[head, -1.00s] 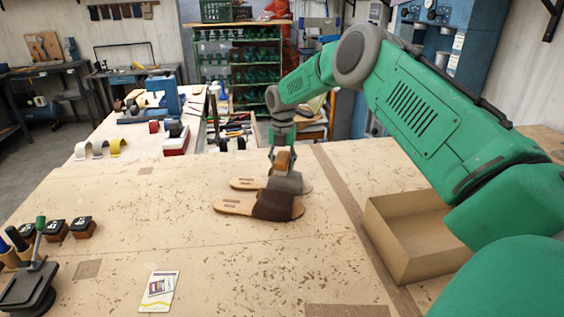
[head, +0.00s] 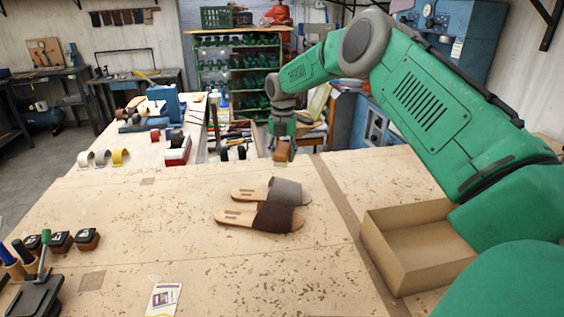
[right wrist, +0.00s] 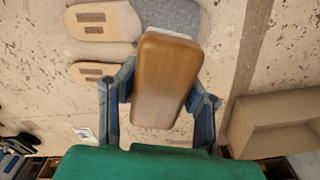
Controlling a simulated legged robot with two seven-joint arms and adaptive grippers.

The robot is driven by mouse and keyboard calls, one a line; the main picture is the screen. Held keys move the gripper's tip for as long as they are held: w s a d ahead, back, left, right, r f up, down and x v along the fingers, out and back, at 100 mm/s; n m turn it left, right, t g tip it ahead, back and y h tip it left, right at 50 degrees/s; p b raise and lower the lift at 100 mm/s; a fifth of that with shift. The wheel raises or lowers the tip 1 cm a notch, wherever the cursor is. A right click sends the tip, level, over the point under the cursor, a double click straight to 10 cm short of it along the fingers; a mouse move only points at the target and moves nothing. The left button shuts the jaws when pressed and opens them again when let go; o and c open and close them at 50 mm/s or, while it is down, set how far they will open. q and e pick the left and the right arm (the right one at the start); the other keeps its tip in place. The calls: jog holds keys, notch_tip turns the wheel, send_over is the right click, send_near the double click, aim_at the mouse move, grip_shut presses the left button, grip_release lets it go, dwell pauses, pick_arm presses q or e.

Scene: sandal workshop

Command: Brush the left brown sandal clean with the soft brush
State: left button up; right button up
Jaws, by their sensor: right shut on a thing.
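The brown sandal (head: 275,218) lies flat on the workbench, its dark brown strap toward the right. The grey-strapped sandal (head: 284,191) lies right behind it. My right gripper (head: 284,138) is shut on the soft brush (head: 284,151), behind and apart from the sandals in the head view. In the right wrist view the brush (right wrist: 165,80) is a brown wooden block between the two fingers, with a little white bristle at its far edge. It hides the brown strap there; only the light toe end of the brown sandal (right wrist: 92,71) shows. My left gripper is out of view.
An open cardboard box (head: 384,256) stands at the right, below my right arm. Dark ink-like bottles (head: 60,242) and a green-handled tool (head: 38,285) are at the front left. A card (head: 163,299) lies at the front. The bench around the sandals is clear.

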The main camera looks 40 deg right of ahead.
jog(key=shift+r, duration=0.35)
jog(key=shift+s+d+f+b, duration=0.4)
jog(key=shift+s+d+f, duration=0.35)
jog(key=shift+f, duration=0.55)
jog(key=shift+s+d+f+b, duration=0.55)
jog(key=shift+s+f, duration=0.25)
jog(key=shift+f, duration=0.5)
jog(key=shift+s+d+f+b, duration=0.3)
jog(key=shift+s+d+f, duration=0.45)
jog(key=shift+f, duration=0.55)
jog(key=shift+f+b, duration=0.45)
jog(key=shift+f, duration=0.15)
jog(key=shift+d+f, duration=0.15)
jog(key=shift+f, duration=0.05)
